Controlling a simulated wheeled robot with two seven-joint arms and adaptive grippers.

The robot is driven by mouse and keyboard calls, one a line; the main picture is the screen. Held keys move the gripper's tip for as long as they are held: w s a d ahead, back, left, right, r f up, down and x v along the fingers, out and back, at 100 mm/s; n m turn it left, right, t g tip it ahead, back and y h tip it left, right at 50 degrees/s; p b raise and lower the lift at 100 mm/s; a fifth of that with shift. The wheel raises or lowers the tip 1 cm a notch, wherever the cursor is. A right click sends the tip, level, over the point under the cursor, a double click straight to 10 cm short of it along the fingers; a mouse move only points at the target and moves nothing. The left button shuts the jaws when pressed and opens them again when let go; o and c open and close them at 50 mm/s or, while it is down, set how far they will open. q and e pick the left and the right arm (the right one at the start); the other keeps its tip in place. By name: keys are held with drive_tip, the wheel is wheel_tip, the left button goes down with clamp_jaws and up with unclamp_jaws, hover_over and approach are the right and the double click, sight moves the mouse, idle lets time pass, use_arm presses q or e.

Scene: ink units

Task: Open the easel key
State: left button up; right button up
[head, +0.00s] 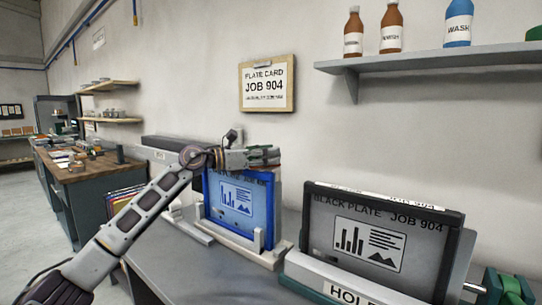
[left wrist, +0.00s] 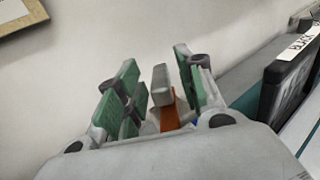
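The easel (head: 284,215) stands on the grey bench and holds a blue plate (head: 238,203) upright. My left gripper (head: 264,156) is at the top of the easel, over the plate's upper edge. In the left wrist view, a grey block on an orange-red stem, which looks like the easel key (left wrist: 162,84), stands between the green-padded fingers of my left gripper (left wrist: 160,88). The fingers are apart, with a gap on each side of the key. In the head view the gripper hides the key. My right gripper is not seen.
A black plate (head: 370,245) stands in a holder right of the easel, apart from it. A green part (head: 508,289) with a metal shaft is at the right edge. A shelf with bottles (head: 430,60) and a plate card (head: 267,84) are on the wall.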

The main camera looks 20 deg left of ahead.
use_arm(q)
drive_tip(key=v, duration=1)
drive_tip(key=shift+s+a, duration=0.25)
drive_tip(key=shift+a, duration=0.05)
